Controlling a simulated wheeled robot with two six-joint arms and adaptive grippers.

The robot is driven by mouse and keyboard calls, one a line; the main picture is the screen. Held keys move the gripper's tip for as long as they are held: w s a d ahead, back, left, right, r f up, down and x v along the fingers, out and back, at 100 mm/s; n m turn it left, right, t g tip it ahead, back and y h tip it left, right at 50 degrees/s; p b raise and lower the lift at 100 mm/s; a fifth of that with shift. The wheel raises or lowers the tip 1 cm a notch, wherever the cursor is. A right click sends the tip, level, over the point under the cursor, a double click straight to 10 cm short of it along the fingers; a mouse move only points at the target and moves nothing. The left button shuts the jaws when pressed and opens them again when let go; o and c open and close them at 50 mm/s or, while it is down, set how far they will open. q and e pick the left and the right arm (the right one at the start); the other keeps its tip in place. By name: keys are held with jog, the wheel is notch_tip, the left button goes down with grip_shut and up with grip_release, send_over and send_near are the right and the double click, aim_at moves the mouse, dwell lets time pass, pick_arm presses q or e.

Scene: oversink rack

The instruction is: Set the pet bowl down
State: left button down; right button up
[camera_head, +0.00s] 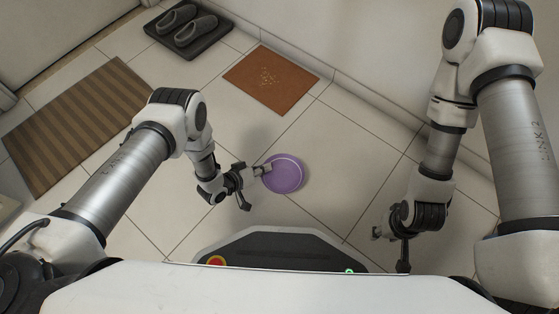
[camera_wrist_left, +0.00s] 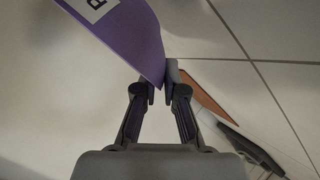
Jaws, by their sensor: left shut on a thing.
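The purple pet bowl (camera_head: 288,176) is round and shows to the right of my left gripper in the head view. My left gripper (camera_head: 265,170) is shut on the bowl's left rim. In the left wrist view the bowl (camera_wrist_left: 128,38) fills the upper left, with part of a white label on its side, and its edge sits between the fingertips of the left gripper (camera_wrist_left: 161,82). The gap between bowl and floor is hard to judge. My right gripper (camera_head: 388,236) hangs at the right, apart from the bowl; its fingers are too small to read.
An orange-brown mat (camera_head: 270,80) lies on the tiled floor behind the bowl. A striped rug (camera_head: 75,125) lies at the left. Grey slippers (camera_head: 190,27) rest on a dark tray (camera_head: 212,43) at the back. A wall (camera_head: 400,60) runs along the right. Bare tiles surround the bowl.

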pick_arm(q)
jog(key=w+d+b, duration=0.1)
jog(key=w, duration=0.1)
jog(key=w+d, duration=0.1)
jog(key=w, duration=0.1)
jog(key=w+d+f+b, duration=0.1)
jog(key=w, duration=0.1)
jog(key=shift+w+b, duration=0.35)
jog(key=shift+w+d+f+b, duration=0.2)
jog(key=shift+w+d+b, duration=0.05)
jog(key=shift+w+b, duration=0.25)
notch_tip(320, 180, down, 3)
jog(key=shift+s+a+f+b, duration=0.1)
jog(key=shift+s+f+b, duration=0.1)
jog(key=shift+b, duration=0.95)
jog(key=shift+w+r, duration=0.1)
jog(key=shift+r, duration=0.15)
jog(key=shift+f, duration=0.25)
jog(key=c, duration=1.3)
grip_release()
jog(key=shift+o, duration=0.2)
pick_arm(e)
notch_tip(320, 180, down, 7)
jog(key=shift+w, duration=0.2)
pick_arm(q)
jog(key=shift+r, duration=0.15)
pick_arm(e)
jog(key=shift+r, duration=0.15)
